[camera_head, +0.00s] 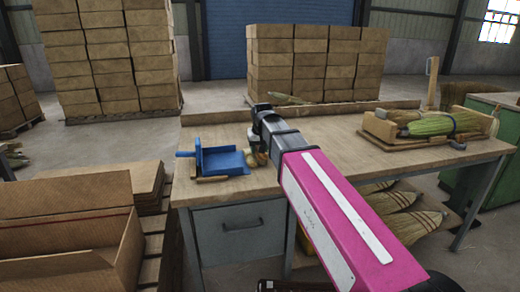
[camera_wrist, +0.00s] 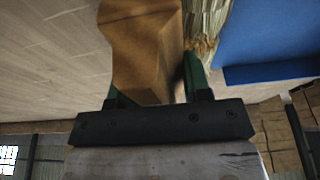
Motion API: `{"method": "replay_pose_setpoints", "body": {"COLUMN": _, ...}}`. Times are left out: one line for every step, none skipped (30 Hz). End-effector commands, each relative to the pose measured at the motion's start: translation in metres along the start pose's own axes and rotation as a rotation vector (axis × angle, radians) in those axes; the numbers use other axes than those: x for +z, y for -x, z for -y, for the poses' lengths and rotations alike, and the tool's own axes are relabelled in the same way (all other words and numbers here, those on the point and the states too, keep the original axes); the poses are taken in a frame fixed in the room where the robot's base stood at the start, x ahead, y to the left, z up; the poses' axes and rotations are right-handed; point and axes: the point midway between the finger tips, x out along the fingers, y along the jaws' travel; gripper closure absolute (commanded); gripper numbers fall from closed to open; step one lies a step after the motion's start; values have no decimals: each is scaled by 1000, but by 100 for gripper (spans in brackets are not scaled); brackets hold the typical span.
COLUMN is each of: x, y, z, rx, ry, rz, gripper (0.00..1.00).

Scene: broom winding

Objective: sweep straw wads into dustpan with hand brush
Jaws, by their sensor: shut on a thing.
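A blue dustpan (camera_head: 224,161) lies on the workbench (camera_head: 330,135), its handle pointing left; it also shows at the upper right of the wrist view (camera_wrist: 270,30). My gripper (camera_head: 257,154) is low over the bench just right of the dustpan. In the wrist view its green fingers (camera_wrist: 158,85) are shut on the wooden handle of the hand brush (camera_wrist: 140,45). Pale straw-like strands (camera_wrist: 204,22) show between the handle and the dustpan; I cannot tell whether they are bristles or a straw wad. My arm hides part of the bench, and no separate straw wad is clear.
A wooden holder with a bound green broom head (camera_head: 440,123) stands on the bench's right side. A thin brown strip (camera_head: 212,179) lies before the dustpan. Broom heads (camera_head: 400,205) lie on the lower shelf. An open carton (camera_head: 75,225) stands left of the bench.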

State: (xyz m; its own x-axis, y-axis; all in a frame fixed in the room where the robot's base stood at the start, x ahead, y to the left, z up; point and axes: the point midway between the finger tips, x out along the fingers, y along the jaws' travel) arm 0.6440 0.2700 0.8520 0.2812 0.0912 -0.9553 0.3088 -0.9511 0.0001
Motion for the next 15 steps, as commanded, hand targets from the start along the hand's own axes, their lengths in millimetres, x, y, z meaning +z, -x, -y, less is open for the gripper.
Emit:
{"method": "replay_pose_setpoints", "body": {"x": 0, "y": 0, "z": 2, "rx": 0, "ry": 0, "rz": 0, "gripper": 76}}
{"method": "replay_pose_setpoints", "body": {"x": 0, "y": 0, "z": 2, "rx": 0, "ry": 0, "rz": 0, "gripper": 76}}
{"method": "replay_pose_setpoints", "body": {"x": 0, "y": 0, "z": 3, "rx": 0, "ry": 0, "rz": 0, "gripper": 76}}
{"method": "replay_pose_setpoints", "body": {"x": 0, "y": 0, "z": 4, "rx": 0, "ry": 0, "rz": 0, "gripper": 76}}
{"method": "replay_pose_setpoints", "body": {"x": 0, "y": 0, "z": 5, "rx": 0, "ry": 0, "rz": 0, "gripper": 76}}
{"method": "replay_pose_setpoints", "body": {"x": 0, "y": 0, "z": 6, "rx": 0, "ry": 0, "rz": 0, "gripper": 76}}
{"method": "replay_pose_setpoints", "body": {"x": 0, "y": 0, "z": 7, "rx": 0, "ry": 0, "rz": 0, "gripper": 76}}
{"method": "replay_pose_setpoints", "body": {"x": 0, "y": 0, "z": 8, "rx": 0, "ry": 0, "rz": 0, "gripper": 76}}
{"method": "replay_pose_setpoints", "body": {"x": 0, "y": 1, "z": 9, "rx": 0, "ry": 0, "rz": 0, "gripper": 76}}
{"method": "replay_pose_setpoints", "body": {"x": 0, "y": 1, "z": 10, "rx": 0, "ry": 0, "rz": 0, "gripper": 76}}
{"method": "replay_pose_setpoints", "body": {"x": 0, "y": 1, "z": 10, "rx": 0, "ry": 0, "rz": 0, "gripper": 76}}
{"method": "replay_pose_setpoints", "body": {"x": 0, "y": 1, "z": 12, "rx": 0, "ry": 1, "rz": 0, "gripper": 76}}
{"method": "replay_pose_setpoints", "body": {"x": 0, "y": 1, "z": 12, "rx": 0, "ry": 1, "rz": 0, "gripper": 76}}
{"method": "replay_pose_setpoints", "body": {"x": 0, "y": 1, "z": 13, "rx": 0, "ry": 1, "rz": 0, "gripper": 76}}
{"method": "replay_pose_setpoints", "body": {"x": 0, "y": 1, "z": 14, "rx": 0, "ry": 1, "rz": 0, "gripper": 76}}
